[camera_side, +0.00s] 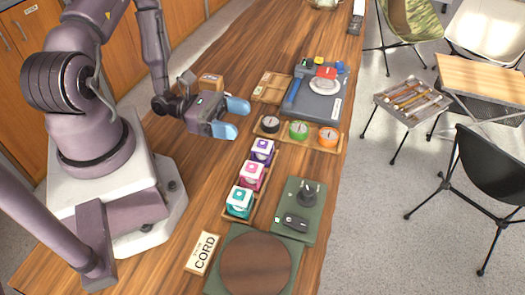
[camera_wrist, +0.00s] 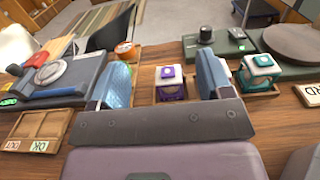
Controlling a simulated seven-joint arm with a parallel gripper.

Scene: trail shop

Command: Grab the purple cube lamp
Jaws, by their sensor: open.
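The purple cube lamp (camera_side: 262,150), white with a purple top and panels, is the far one of three cube lamps on a narrow wooden tray (camera_side: 227,211). The pink one (camera_side: 252,175) and the teal one (camera_side: 240,202) follow it toward the front. My gripper (camera_side: 233,118) is open and empty, above the table to the upper left of the purple lamp and apart from it. In the wrist view the purple lamp (camera_wrist: 170,84) shows between my two blue fingers, beyond the palm. The right finger hides most of the pink lamp there; the teal lamp (camera_wrist: 262,72) shows beside it.
A wooden tray with black, green and orange round items (camera_side: 299,130) lies just beyond the lamps. A round brown board (camera_side: 256,266) and a CORD sign (camera_side: 203,252) are in front.

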